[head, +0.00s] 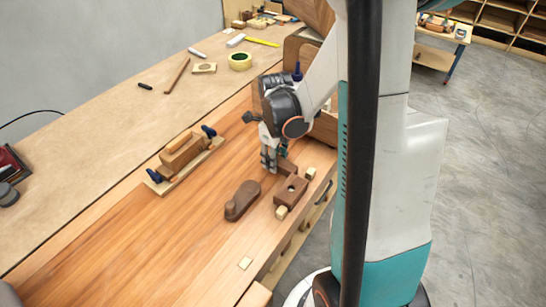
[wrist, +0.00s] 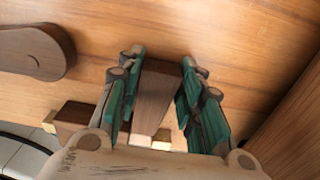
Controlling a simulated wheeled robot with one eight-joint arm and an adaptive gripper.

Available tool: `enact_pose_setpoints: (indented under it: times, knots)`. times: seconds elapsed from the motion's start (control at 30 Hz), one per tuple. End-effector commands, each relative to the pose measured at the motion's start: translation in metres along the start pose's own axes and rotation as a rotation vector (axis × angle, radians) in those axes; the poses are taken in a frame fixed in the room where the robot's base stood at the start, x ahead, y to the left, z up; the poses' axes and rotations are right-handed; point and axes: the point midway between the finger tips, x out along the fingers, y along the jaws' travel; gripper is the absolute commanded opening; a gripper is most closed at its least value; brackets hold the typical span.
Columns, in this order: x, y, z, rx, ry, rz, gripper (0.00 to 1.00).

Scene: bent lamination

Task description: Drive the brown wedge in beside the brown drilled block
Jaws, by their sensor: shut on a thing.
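The brown drilled block (head: 291,191) lies near the bench's front edge, with a dark hole in its top. Part of a brown block, probably the same one, shows at the lower left of the wrist view (wrist: 75,115). My gripper (head: 270,163) is just behind the drilled block, pointing down. Its teal fingers (wrist: 158,95) are shut on the brown wedge (wrist: 157,90), one on each side. The wedge also shows beside the fingers in the head view (head: 287,167). I cannot tell whether it touches the bench or the block.
Pale pieces (head: 282,212) (head: 310,173) sit at both ends of the drilled block. A dark brown rounded tool (head: 241,201) lies to the left. A clamped wooden piece (head: 181,155) is farther back. A wooden box (head: 325,127) stands behind my gripper.

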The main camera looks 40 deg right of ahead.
Motion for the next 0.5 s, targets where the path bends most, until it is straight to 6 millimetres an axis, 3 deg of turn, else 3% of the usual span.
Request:
enact_pose_setpoints:
  times: [0.5]
  knots:
    - [0.0,0.0,-0.0041,0.001,0.0,0.0,0.06]
